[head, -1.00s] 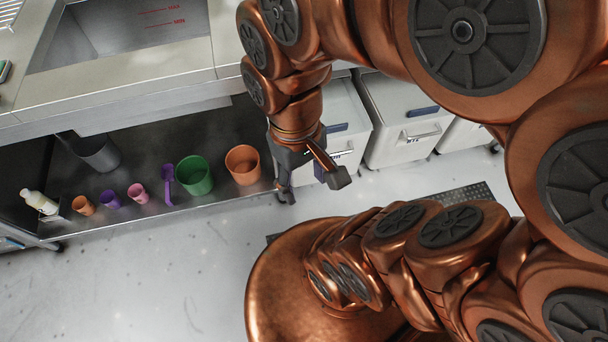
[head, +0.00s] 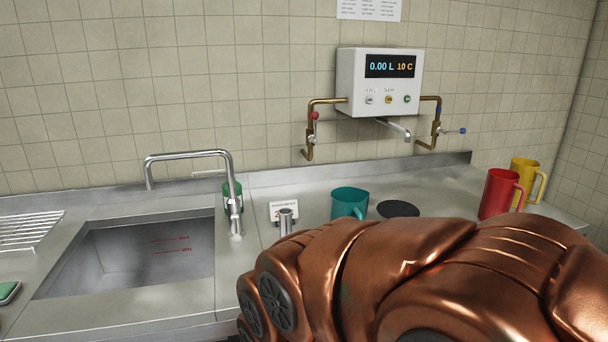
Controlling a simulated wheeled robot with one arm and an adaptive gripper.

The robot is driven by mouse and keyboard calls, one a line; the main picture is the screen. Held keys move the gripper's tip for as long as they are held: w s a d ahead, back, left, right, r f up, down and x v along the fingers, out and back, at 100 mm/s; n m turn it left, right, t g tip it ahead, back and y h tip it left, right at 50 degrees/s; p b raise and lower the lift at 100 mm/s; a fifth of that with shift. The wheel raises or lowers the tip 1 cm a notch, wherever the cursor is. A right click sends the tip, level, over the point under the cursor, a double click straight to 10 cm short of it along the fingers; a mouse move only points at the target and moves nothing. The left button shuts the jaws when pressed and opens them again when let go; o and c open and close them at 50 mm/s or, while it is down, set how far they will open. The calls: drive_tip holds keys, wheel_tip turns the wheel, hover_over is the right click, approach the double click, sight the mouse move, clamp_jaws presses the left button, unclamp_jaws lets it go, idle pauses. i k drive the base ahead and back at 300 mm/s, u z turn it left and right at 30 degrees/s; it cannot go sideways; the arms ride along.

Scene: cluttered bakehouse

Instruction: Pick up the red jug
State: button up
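The red jug (head: 498,194) stands upright on the steel counter at the right, its handle towards the right. A yellow jug (head: 527,181) stands just behind it to the right. My copper arm crosses the lower right of the head view and comes up close below the red jug, covering the counter in front of it. My gripper is out of the picture, so how it stands to the jug does not show.
A teal jug (head: 348,203) and a dark round disc (head: 398,209) are mid-counter. A tap (head: 234,195) stands by the sink (head: 130,255). A water meter box (head: 378,82) with pipes and a spout (head: 398,130) hangs on the tiled wall.

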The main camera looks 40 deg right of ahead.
sight(500, 185)
drive_tip(key=z, duration=3.7)
drive_tip(key=i, duration=1.3)
drive_tip(key=u, duration=3.45)
